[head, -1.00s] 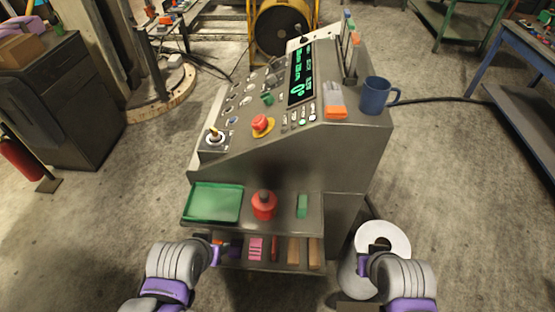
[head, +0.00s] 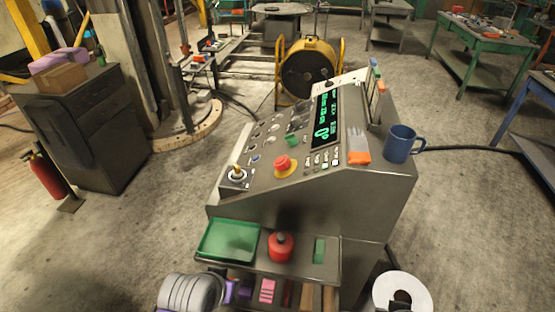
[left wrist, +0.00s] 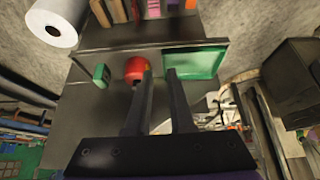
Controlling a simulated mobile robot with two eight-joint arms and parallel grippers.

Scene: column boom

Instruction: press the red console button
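The console (head: 320,205) stands in the middle of the head view with a sloped grey panel. The red console button (head: 284,163) is a mushroom cap on a yellow collar, on the panel's near part. The red button is not identifiable in that view. My right gripper is out of both views.
The console's front shelf carries a green tray (head: 206,252), a red canister (head: 280,247) and a green block (head: 319,251). A joystick (head: 236,175) and an orange-ended box (head: 358,157) flank the button. A blue mug (head: 400,144) stands at right. A white roll (head: 420,287) is at lower right.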

